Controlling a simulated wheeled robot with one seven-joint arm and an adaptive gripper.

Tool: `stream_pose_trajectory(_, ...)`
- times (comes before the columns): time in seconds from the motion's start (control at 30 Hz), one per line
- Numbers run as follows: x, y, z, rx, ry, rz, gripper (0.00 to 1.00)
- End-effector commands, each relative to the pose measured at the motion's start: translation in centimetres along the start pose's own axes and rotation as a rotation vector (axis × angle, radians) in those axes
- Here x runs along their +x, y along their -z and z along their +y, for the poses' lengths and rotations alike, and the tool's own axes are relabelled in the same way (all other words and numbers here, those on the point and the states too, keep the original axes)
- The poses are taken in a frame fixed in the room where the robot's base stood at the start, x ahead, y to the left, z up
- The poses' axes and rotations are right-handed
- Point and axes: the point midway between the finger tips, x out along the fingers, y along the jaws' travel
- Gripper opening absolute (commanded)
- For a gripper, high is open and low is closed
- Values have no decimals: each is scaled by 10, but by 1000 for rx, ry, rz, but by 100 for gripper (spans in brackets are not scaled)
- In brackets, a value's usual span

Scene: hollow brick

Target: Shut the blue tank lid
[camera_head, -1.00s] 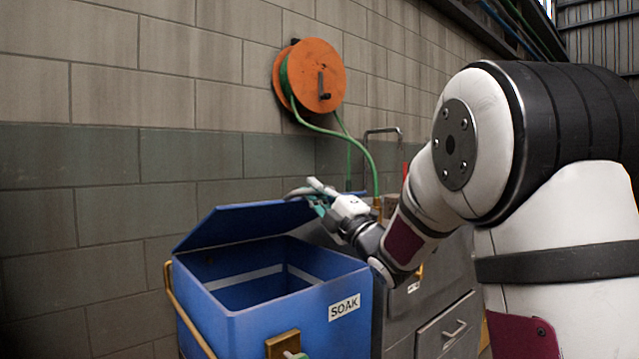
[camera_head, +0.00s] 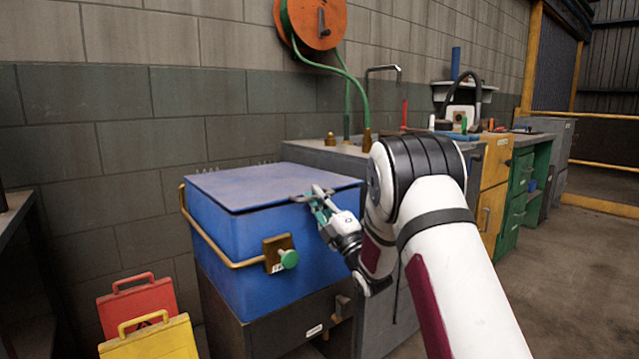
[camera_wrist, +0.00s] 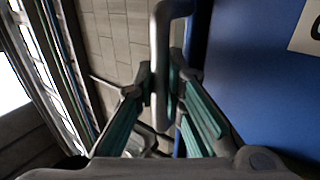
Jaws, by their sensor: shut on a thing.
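The blue lid (camera_head: 265,185) lies about level over the top of the blue tank (camera_head: 228,245) in the head view, covering its opening. A thin dark line runs under its front edge; I cannot tell whether it sits fully flush. My gripper (camera_head: 318,202) is at the lid's right front edge, shut on the grey lid handle (camera_head: 299,198). In the wrist view the handle (camera_wrist: 161,60) passes between the teal-padded fingers of my gripper (camera_wrist: 162,92), with the blue tank side (camera_wrist: 250,90) close on the right.
A brass plate with a green knob (camera_head: 288,259) and a brass rail (camera_head: 222,249) are on the tank's front. Red (camera_head: 140,302) and yellow (camera_head: 150,340) floor signs stand at lower left. A grey sink counter (camera_head: 340,160) adjoins the tank. The floor at right is clear.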

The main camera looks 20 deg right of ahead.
Motion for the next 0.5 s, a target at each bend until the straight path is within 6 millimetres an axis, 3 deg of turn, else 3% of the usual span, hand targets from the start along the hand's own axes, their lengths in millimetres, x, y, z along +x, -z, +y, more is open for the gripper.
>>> stream_pose_trajectory(0.5,-8,-3,-20,0,8,-2,0)
